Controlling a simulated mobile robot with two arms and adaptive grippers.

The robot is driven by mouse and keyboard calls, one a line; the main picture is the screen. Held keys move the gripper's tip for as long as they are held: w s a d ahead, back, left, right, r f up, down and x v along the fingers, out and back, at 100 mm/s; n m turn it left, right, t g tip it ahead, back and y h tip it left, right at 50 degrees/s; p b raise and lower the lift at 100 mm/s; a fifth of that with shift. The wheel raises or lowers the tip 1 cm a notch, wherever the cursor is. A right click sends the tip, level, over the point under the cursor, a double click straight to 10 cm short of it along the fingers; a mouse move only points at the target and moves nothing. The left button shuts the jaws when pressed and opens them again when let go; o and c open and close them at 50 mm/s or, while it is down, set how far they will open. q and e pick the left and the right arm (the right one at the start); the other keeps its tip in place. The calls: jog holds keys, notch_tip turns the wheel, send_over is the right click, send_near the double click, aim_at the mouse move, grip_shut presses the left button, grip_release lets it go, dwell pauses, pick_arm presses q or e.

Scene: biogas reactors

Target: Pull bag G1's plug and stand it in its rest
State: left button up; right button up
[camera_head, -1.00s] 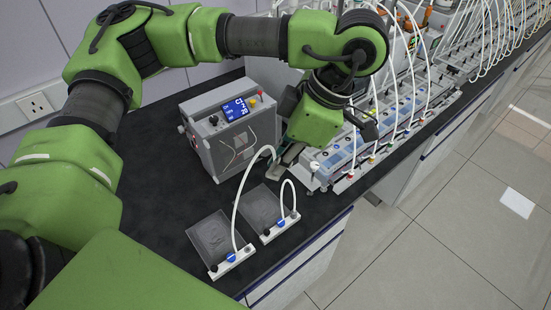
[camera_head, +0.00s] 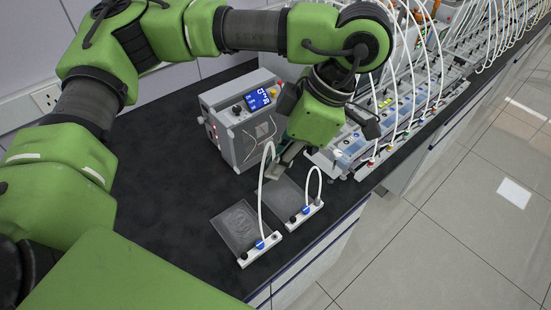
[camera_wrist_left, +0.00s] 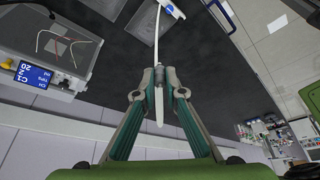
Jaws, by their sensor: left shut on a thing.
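My left gripper (camera_head: 276,172) is shut on a white plug (camera_wrist_left: 159,105) at the end of a white tube (camera_head: 263,185). The tube arches from the white rail (camera_head: 246,259) of the left flat clear bag (camera_head: 238,226), beside a blue knob (camera_head: 260,245). In the left wrist view the plug points back between the fingers, clear of any socket. The gripper hangs over the bench beyond the bags. The right bag (camera_head: 284,195) has its own small tube loop (camera_head: 309,180) on its rail. No label tells me which bag is G1. My right gripper is out of view.
A grey box with a blue display (camera_head: 240,135) stands beside the gripper. A row of grey-blue units (camera_head: 365,147) with many white tubes runs to the right. The black bench (camera_head: 165,170) is clear left of the bags; its front edge is close to the rails.

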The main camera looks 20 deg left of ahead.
pick_arm(q)
jog(key=shift+w+f+b, duration=0.1)
jog(key=shift+f+b, duration=0.6)
jog(key=shift+f, duration=0.15)
notch_tip(320, 180, down, 21)
jog(key=b, duration=1.8)
jog(key=shift+a, duration=0.1)
jog(key=shift+f+b, duration=1.55)
jog(key=shift+b, duration=0.05)
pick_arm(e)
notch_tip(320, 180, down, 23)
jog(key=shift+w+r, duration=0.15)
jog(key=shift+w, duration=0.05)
